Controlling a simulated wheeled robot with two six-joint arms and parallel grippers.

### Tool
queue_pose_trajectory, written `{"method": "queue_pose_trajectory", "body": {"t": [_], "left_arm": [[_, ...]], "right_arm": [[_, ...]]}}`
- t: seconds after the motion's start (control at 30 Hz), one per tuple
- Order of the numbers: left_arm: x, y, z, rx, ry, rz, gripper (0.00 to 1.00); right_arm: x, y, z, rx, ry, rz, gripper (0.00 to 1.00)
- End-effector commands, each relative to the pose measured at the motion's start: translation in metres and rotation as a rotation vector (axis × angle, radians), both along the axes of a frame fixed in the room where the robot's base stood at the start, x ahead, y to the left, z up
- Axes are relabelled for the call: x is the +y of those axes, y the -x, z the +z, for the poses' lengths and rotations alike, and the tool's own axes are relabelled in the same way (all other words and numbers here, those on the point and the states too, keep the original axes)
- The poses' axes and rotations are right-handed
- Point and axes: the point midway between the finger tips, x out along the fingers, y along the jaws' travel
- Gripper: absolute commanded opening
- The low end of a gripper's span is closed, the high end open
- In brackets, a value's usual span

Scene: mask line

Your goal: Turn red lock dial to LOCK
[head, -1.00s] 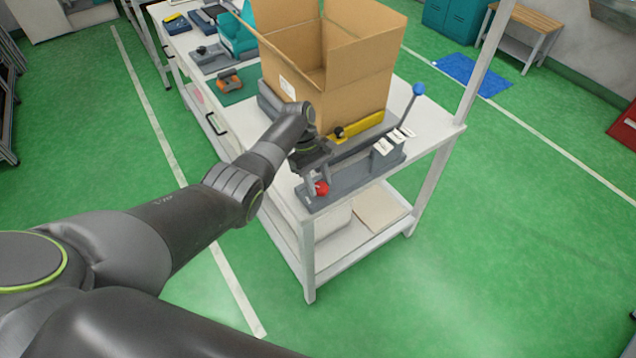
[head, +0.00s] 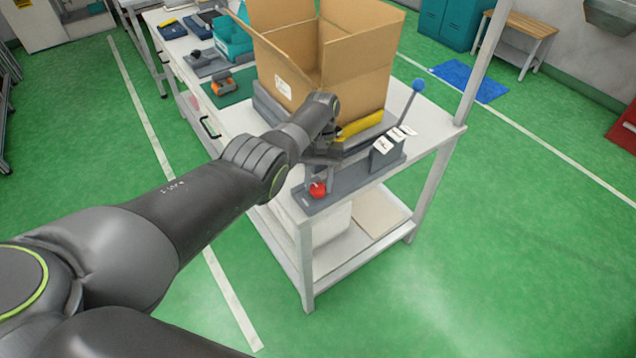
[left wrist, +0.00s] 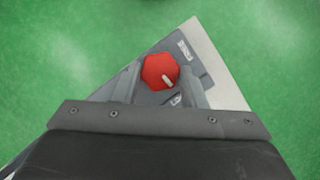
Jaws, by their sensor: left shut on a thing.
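The red lock dial (head: 318,190) sits at the near left end of a grey panel (head: 345,187) on the bench's front edge. In the left wrist view the red dial (left wrist: 158,68) is an angular knob with a white mark pointing toward the lower right. A label that seems to read FREE is printed on the panel above right of the dial; another label below right is partly hidden by a finger. My left gripper (head: 317,181) reaches down from above, its fingers on either side of the dial, shut on it. My right gripper is not in view.
An open cardboard box (head: 350,85) stands behind the panel on the white bench (head: 432,128). A lever with a blue knob (head: 418,85) rises at the right, near white label cards (head: 383,146). A yellow bar (head: 362,126) lies before the box.

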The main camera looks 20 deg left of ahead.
Motion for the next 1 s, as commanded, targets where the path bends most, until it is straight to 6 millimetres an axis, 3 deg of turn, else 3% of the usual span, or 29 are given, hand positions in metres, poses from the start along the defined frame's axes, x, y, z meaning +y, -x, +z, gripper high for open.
{"method": "queue_pose_trajectory", "body": {"t": [0.73,0.77,0.9,1.0], "left_arm": [[-0.0011,-0.0007,0.0003,-0.003,0.000,-0.092,0.15],[-0.0011,-0.0007,0.0003,-0.003,0.000,-0.092,0.39],[-0.0011,-0.0005,0.0002,-0.002,-0.001,-0.091,0.57],[-0.0010,-0.0004,0.0002,-0.002,-0.001,-0.091,0.59]], "right_arm": [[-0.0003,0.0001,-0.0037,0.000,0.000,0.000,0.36],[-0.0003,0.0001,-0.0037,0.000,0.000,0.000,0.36],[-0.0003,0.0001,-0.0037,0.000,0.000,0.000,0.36],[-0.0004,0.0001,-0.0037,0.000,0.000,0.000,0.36]]}}
